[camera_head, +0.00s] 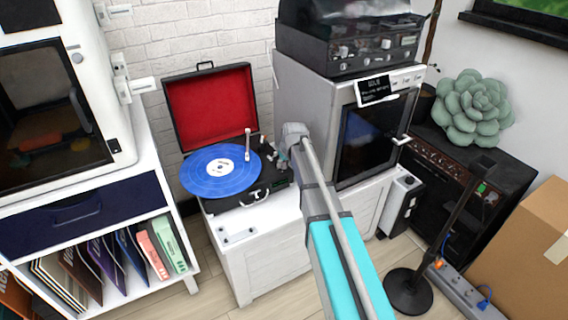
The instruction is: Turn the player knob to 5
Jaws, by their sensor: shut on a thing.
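The record player (243,199) is an open black case with a red-lined lid (208,107) and a blue record (221,171) on its platter. It stands on a white cabinet. A pale tonearm (248,144) rises at the record's right. My gripper (283,160) is at the player's right rear edge, with my arm reaching in from the lower right. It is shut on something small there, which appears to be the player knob. The knob itself and any numbers around it are hidden behind my gripper, so its setting cannot be read.
A white oven-like machine (352,150) with a dark appliance (345,40) on top stands close right of my gripper. A shelf with records (80,262) is at left. A black stand (408,292), power strip (462,290) and cardboard box (525,250) are at right.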

